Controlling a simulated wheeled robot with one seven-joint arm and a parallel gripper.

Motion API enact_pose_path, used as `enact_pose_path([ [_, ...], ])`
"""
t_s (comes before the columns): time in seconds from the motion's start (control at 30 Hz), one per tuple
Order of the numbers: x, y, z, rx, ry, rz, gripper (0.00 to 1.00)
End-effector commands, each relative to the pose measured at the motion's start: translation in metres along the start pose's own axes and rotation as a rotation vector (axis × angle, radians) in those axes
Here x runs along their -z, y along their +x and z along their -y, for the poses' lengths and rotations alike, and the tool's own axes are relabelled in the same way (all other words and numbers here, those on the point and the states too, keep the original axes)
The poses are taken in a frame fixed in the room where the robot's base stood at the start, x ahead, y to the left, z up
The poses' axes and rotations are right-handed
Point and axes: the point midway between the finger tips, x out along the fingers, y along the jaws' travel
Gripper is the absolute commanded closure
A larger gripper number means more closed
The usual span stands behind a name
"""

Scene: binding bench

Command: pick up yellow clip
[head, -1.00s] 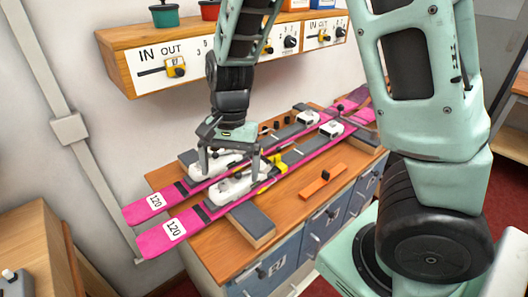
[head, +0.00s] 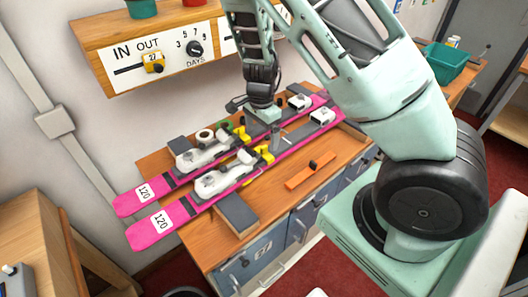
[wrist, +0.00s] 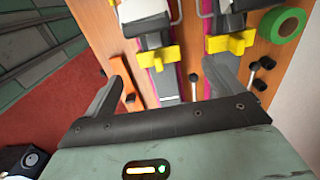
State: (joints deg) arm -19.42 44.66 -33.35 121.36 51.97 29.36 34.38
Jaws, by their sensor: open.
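Two yellow clips show on the bindings of two pink skis. One clip is on the near ski (head: 264,154) and one on the far ski (head: 241,133). In the wrist view the clips (wrist: 158,56) and (wrist: 231,43) lie ahead of the jaws. The near-ski clip is between the finger directions; the other is toward the right finger. My gripper (wrist: 178,72) is open and empty. In the head view, my gripper (head: 262,122) hangs over the skis, just right of the clips. Its fingertips are partly hard to make out there.
The skis (head: 149,226) lie across a wooden bench with grey blocks (head: 237,214). A green tape roll (wrist: 289,25) and small black-knobbed pegs are close by. An orange bar (head: 312,174) lies in front. A wall shelf (head: 95,34) hangs behind.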

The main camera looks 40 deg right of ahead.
Motion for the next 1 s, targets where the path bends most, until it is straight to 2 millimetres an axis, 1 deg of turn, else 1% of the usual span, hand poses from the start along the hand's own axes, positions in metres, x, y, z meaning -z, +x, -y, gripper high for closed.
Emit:
enact_pose_path([
  [0.03, 0.0, 0.005, 0.0, -0.002, 0.0, 0.0, 0.07],
  [0.27, 0.001, 0.021, -0.002, -0.003, 0.001, 0.0, 0.07],
  [0.4, 0.003, 0.041, -0.005, -0.005, 0.002, -0.001, 0.07],
  [0.53, 0.002, 0.058, -0.004, -0.002, 0.0, 0.0, 0.07],
  [0.63, 0.002, 0.063, -0.004, -0.001, -0.002, 0.001, 0.07],
  [0.83, 0.001, 0.064, -0.004, 0.0, -0.002, 0.001, 0.07],
  [0.87, 0.001, 0.064, -0.004, 0.0, -0.002, 0.001, 0.13],
  [0.9, 0.002, 0.064, -0.004, 0.0, -0.002, 0.001, 0.24],
  [0.97, 0.002, 0.064, -0.004, 0.0, -0.002, 0.001, 0.41],
  [1.0, 0.002, 0.064, -0.004, 0.0, -0.002, 0.001, 0.52],
])
